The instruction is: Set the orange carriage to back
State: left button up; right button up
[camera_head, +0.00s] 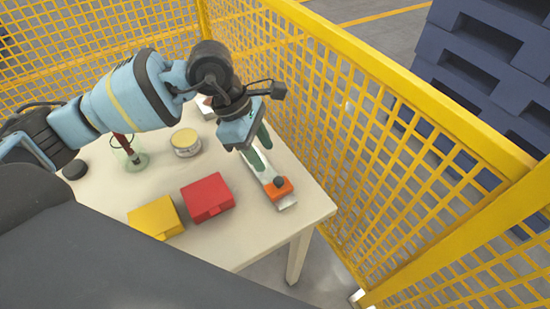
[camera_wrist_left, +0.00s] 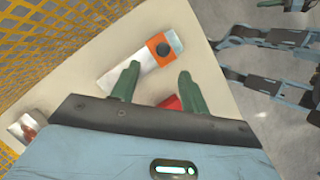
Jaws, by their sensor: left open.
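The orange carriage (camera_head: 280,191) with a dark round knob sits on a pale rail (camera_head: 288,205), close to the rail's near end at the table's right corner. In the left wrist view the carriage (camera_wrist_left: 153,46) sits near the upper right end of the rail (camera_wrist_left: 121,76). My left gripper (camera_head: 262,157) is open, with green fingers, over the farther part of the rail in the head view. In the left wrist view its fingertips (camera_wrist_left: 158,69) are apart, with the carriage beyond them and nothing held. The fingers hide part of the rail.
On the pale table (camera_head: 240,244) are a red box (camera_head: 207,198), a yellow box (camera_head: 155,218), a round yellow-topped tin (camera_head: 185,142) and a clear glass container (camera_head: 136,160). Yellow mesh fencing (camera_head: 345,118) stands close behind the table's right side.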

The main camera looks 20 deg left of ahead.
aim_at(278, 180)
pick_arm(q)
jog(key=x, duration=0.7)
jog(key=shift+s+d+f, duration=0.2)
jog(key=shift+f, duration=0.15)
grip_shut()
